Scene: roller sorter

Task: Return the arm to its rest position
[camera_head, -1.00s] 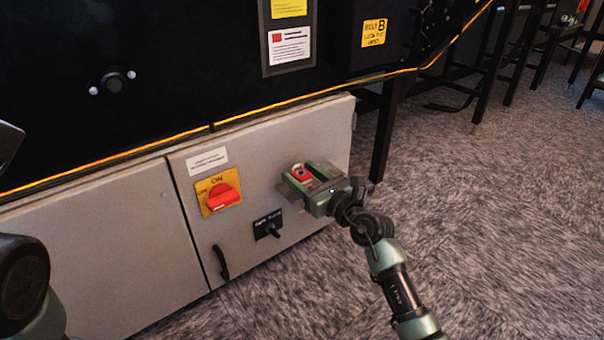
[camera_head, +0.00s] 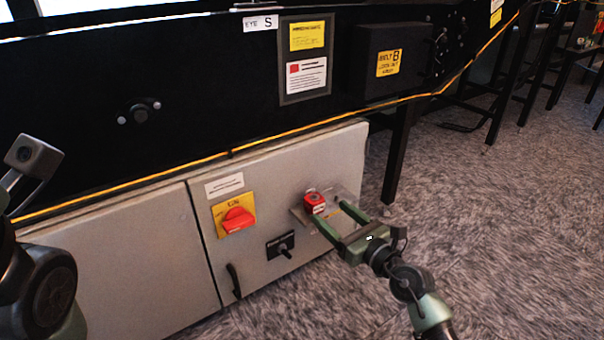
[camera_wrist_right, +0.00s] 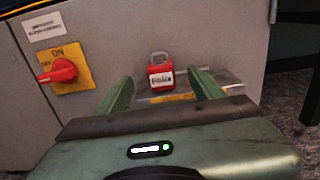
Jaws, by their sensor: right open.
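My right gripper (camera_head: 337,222) is open and empty, in front of the grey cabinet (camera_head: 130,240). It also shows in the right wrist view (camera_wrist_right: 160,98), its two green fingers spread apart. A red padlock (camera_head: 314,203) with a white label sits at a clear holder on the cabinet front; it shows between and beyond the fingers in the right wrist view (camera_wrist_right: 161,78). I see no finger closed on it. My left arm shows at the left edge; its fingers cannot be made out.
A red rotary switch (camera_head: 237,219) on a yellow plate, a small black switch (camera_head: 281,246) and a black handle (camera_head: 234,281) stick out from the cabinet. A black machine body (camera_head: 210,90) is above. Carpeted floor (camera_head: 500,230) lies open at the right.

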